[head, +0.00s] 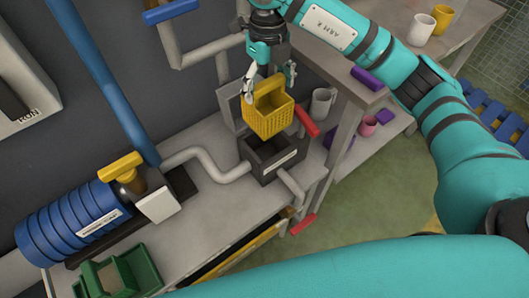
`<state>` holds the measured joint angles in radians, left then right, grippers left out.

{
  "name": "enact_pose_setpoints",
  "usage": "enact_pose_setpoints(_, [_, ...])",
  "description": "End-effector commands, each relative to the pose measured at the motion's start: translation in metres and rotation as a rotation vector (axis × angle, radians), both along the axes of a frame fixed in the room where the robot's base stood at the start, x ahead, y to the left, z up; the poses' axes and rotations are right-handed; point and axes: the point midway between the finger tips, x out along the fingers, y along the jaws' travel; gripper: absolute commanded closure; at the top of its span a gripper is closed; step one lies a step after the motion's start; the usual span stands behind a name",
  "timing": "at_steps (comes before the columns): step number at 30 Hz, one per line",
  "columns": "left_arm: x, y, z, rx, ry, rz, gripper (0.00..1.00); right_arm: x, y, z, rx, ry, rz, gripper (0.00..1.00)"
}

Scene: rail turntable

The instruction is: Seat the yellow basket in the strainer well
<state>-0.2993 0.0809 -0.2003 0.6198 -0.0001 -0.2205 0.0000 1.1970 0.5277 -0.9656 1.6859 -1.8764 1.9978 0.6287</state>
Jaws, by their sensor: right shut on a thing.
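The yellow basket (268,110) is an open-topped, slotted basket with a raised handle. My right gripper (268,82) is shut on it from above, with a finger at either side of its upper part. The basket hangs roughly upright over the strainer well (259,169), a dark grey square box with a white label on its front and a dark open top. The basket's bottom covers part of the view of the well's far side. I cannot tell exactly how much gap lies between them. My left gripper is not in view.
Grey pipes (205,160) join the well on both sides. A red handle (306,120) is close at the basket's right. A white mug (321,103) stands beyond it. A blue ribbed cylinder (68,224) and a green bin (118,274) occupy the bench's left; bare bench (215,225) lies in front.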

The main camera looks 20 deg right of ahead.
Motion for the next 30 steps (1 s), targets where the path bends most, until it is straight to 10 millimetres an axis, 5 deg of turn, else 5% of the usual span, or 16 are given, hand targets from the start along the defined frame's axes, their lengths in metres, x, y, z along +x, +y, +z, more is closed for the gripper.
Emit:
enact_pose_setpoints(15, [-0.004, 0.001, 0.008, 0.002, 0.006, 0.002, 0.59, -0.001, 0.0, -0.118, -0.001, 0.005, -0.017, 0.75])
enact_pose_setpoints(30, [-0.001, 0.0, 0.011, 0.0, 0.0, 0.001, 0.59, -0.001, 0.0, -0.173, 0.0, 0.002, -0.016, 0.75])
